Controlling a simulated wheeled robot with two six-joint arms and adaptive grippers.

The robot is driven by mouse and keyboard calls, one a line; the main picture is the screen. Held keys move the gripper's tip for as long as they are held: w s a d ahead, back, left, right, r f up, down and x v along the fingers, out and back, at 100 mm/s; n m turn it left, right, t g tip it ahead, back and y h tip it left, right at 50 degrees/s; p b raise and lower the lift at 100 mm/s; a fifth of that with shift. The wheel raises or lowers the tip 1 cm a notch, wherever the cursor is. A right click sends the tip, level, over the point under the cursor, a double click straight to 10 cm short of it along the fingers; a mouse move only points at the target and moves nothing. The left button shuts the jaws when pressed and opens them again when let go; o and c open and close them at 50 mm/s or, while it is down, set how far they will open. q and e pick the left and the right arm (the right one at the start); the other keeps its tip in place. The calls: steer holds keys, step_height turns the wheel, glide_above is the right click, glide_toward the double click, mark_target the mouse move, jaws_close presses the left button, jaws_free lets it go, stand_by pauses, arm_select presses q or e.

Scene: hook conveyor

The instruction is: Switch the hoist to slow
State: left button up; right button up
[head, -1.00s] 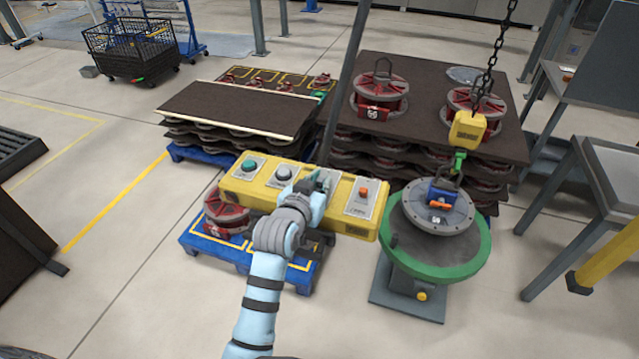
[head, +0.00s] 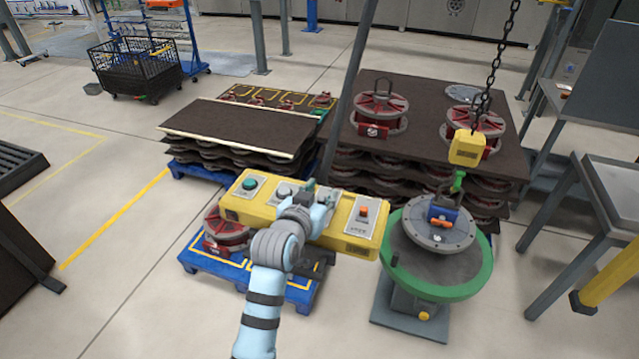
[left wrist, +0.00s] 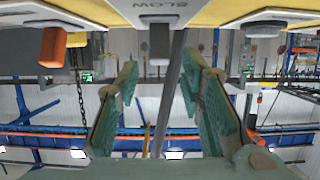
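The yellow control box (head: 240,208) hangs in front of me in the head view. It has a green button (head: 250,183), a grey button (head: 284,189) and an orange switch (head: 364,210). My left gripper (head: 322,192) is in front of the panel between the grey button and the orange switch, covering part of it. In the left wrist view the panel is upside down at the top. A grey switch lever (left wrist: 159,42) stands by the word SLOW, between the gripper's two spread fingers (left wrist: 160,95). No contact with the lever shows. My right gripper is not in view.
A yellow hoist block (head: 467,149) hangs on a chain above a grey round part (head: 462,232) on a green-rimmed stand (head: 480,280). Stacked pallets of red reels stand behind the box. A blue pallet (head: 215,266) lies below it. Open floor is at left.

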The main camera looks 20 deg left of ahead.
arm_select(q)
step_height(320, 180, up, 8)
stand_by(0.4)
